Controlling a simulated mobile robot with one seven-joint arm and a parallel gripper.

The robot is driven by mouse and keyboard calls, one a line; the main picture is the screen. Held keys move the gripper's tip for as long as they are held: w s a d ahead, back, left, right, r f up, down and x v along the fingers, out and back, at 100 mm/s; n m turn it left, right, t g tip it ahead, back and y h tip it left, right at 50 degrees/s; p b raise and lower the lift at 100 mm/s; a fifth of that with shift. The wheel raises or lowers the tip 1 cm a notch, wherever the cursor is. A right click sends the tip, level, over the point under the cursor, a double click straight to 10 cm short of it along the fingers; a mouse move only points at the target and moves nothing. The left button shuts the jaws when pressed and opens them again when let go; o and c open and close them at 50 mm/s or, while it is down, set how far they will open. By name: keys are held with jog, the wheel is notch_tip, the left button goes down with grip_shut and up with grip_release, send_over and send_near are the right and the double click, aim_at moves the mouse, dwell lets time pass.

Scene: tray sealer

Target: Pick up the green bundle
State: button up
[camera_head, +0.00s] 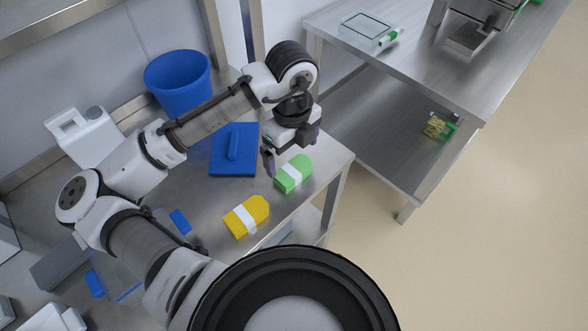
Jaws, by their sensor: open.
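The green bundle (297,173) has a white band and lies on the steel table near its right front corner. My gripper (292,151) is open and empty, close above and slightly behind the bundle. One dark fingertip shows just left of the bundle and the other above and to its right. I cannot tell whether either finger touches it. The bundle is mostly in clear view.
A yellow bundle (246,217) with a white band lies nearby, lower left. A second steel table (459,77) is beyond a gap.

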aim_at(293, 167)
jog(key=shift+w+f, duration=0.15)
jog(key=shift+f, duration=3.05)
jog(key=c, duration=0.8)
jog(key=shift+c, duration=0.2)
jog(key=shift+r, duration=0.15)
notch_tip(293, 167, up, 20)
jog(key=p, duration=0.1)
